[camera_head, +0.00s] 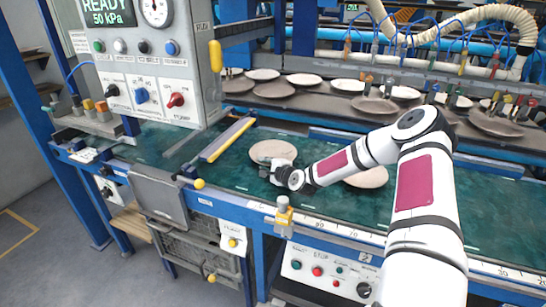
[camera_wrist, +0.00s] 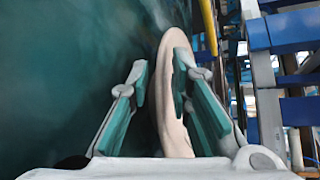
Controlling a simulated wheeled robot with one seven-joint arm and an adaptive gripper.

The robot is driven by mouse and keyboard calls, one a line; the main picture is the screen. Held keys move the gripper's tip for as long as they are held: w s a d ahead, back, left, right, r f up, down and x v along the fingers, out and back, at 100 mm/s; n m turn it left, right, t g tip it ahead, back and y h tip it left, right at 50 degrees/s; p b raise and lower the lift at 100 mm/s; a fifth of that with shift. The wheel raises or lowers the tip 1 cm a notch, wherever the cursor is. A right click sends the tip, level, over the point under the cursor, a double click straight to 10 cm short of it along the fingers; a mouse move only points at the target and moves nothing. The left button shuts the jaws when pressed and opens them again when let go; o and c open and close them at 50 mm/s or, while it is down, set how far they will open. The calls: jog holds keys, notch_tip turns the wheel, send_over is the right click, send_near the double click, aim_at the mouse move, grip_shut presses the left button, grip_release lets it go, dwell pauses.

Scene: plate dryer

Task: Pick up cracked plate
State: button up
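A pale round plate (camera_head: 268,149) lies on the green belt (camera_head: 225,178), just beyond my gripper (camera_head: 277,166) in the head view. In the wrist view the plate (camera_wrist: 168,110) appears nearly edge-on between the two teal-padded fingers of my gripper (camera_wrist: 160,72). The right finger overlaps the plate. A gap shows between the left finger and the plate, so the gripper looks open around its near edge. A second plate (camera_head: 372,179) lies farther right on the belt, partly hidden by my arm. I cannot make out a crack on either plate.
A control cabinet (camera_head: 150,70) hangs at the upper left. A yellow-edged bar (camera_head: 228,140) crosses the belt left of the plate.

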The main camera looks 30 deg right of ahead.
jog(key=shift+w, duration=0.1)
grip_shut()
